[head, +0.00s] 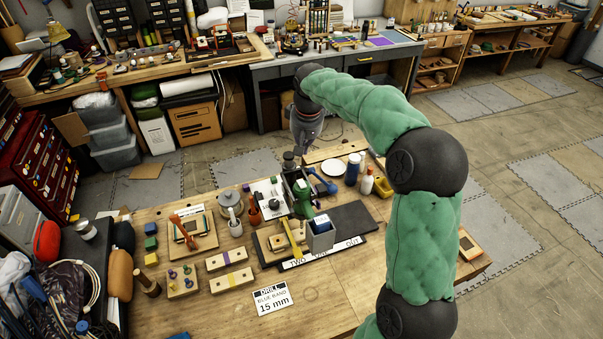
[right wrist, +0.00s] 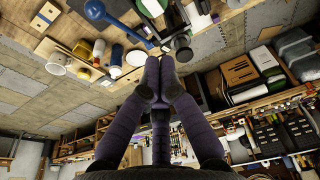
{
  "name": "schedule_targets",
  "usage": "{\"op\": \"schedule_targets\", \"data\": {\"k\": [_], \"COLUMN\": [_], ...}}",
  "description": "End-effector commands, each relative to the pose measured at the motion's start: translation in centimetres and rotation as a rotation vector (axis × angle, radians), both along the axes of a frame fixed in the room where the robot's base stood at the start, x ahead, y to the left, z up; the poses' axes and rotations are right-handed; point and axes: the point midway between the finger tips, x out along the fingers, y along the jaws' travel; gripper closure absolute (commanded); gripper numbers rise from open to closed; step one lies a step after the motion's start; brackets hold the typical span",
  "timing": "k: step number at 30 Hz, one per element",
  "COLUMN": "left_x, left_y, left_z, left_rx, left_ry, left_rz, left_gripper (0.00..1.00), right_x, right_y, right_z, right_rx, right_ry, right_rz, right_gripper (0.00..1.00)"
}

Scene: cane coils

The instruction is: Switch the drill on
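A green upright body (head: 303,197) on the bench, beside a dark box, looks like the drill, but I cannot be sure. A card (head: 271,298) reads "DRILL BLUE BAND 15 mm". My left gripper is out of view.
A blue tool (head: 322,183), a white plate (head: 333,168) and bottles (head: 352,170) stand at the back. Wooden blocks (head: 227,257) lie left of centre. The front bench right of the card is clear.

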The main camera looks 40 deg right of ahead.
Motion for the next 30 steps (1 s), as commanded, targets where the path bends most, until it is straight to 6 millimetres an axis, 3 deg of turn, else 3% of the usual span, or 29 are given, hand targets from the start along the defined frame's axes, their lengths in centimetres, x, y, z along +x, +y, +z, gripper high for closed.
{"op": "schedule_targets", "data": {"k": [9, 14, 30], "left_x": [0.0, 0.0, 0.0], "left_y": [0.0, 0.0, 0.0], "left_z": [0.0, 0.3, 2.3], "left_rx": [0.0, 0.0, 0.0], "left_ry": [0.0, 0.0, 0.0], "left_rz": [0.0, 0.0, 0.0], "left_gripper": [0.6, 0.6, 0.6], "right_x": [0.0, 0.2, 1.9], "right_y": [0.0, 0.0, -0.6], "right_z": [-0.2, -1.3, -10.6], "right_rx": [0.0, 0.001, 0.003], "right_ry": [0.001, 0.004, 0.005], "right_rz": [0.0, 0.001, 0.0], "right_gripper": [1.0, 1.0, 1.0]}}
